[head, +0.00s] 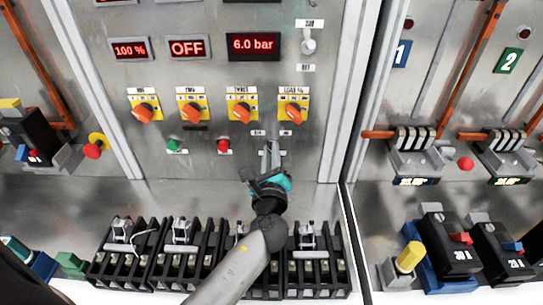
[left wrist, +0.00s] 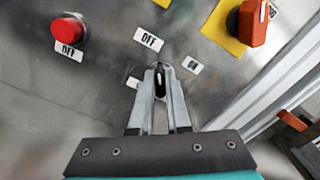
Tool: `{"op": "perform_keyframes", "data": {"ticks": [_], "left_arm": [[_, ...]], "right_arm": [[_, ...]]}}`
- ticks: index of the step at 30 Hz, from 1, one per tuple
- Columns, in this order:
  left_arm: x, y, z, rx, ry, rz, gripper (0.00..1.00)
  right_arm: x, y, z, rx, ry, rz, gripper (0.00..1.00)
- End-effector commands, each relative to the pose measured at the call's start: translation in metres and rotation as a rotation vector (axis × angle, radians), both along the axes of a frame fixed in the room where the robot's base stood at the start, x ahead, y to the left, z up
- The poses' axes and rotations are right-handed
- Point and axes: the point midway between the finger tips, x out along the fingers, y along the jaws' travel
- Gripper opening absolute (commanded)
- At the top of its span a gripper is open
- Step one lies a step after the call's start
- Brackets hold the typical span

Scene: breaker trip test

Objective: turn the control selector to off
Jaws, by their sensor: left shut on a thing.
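My left gripper (head: 268,152) reaches up to the lower part of the middle panel, below the row of orange knobs. In the left wrist view its two fingertips (left wrist: 161,80) are shut on the small dark control selector (left wrist: 159,77). The fingers hide most of the selector, so its exact angle is hard to tell. An OFF label (left wrist: 149,39) and an ON label (left wrist: 192,66) sit on either side just beyond the fingertips. My right gripper is not in view.
A red OFF button (left wrist: 68,31) and a green button (head: 173,145) are left of the selector. Orange knobs (head: 241,111) on yellow plates are above. Black terminal blocks (head: 180,255) stand below, under my left arm. A panel frame edge (head: 345,120) rises at right.

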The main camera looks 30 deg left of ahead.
Motion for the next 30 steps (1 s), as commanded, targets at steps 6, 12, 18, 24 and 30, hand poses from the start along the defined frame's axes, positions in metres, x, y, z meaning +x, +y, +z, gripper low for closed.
{"op": "perform_keyframes", "data": {"ticks": [6,12,18,24,30], "left_arm": [[-0.0005,0.0004,-0.0018,-0.106,-0.050,0.000,0.00],[-0.0006,0.0005,-0.0016,-0.158,-0.074,0.001,0.00],[-0.0006,0.0005,-0.0015,-0.176,-0.083,0.001,0.00],[-0.0006,0.0005,-0.0013,-0.179,-0.083,0.000,0.00],[-0.0005,0.0003,-0.0013,-0.179,-0.083,0.000,0.22]], "right_arm": [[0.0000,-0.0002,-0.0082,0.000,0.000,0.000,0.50],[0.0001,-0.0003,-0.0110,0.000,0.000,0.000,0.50],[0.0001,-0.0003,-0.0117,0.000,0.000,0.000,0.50],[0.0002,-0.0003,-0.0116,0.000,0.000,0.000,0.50],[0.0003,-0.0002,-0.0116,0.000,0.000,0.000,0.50]]}}
